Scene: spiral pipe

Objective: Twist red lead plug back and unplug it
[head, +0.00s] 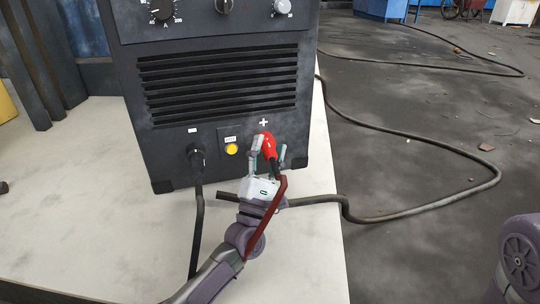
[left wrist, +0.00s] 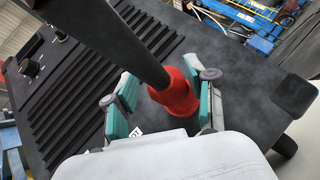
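The red lead plug (head: 268,146) sits at the socket under the white plus mark on the front of the black welding machine (head: 218,90). Its dark red cable (head: 267,220) hangs down along my left arm. My left gripper (head: 268,148) is at the plug, one finger on each side. In the left wrist view, the red plug (left wrist: 178,92) lies between the green-padded fingers of the gripper (left wrist: 162,103). A gap shows on the left side; the right finger is close, and contact cannot be told. The socket is mostly hidden. My right gripper is out of view.
A black lead plug (head: 196,155) with a hanging cable is left of the yellow button (head: 231,149). The machine stands on a pale tabletop (head: 110,240) whose right edge is near. A dark cable (head: 430,205) loops over the floor on the right.

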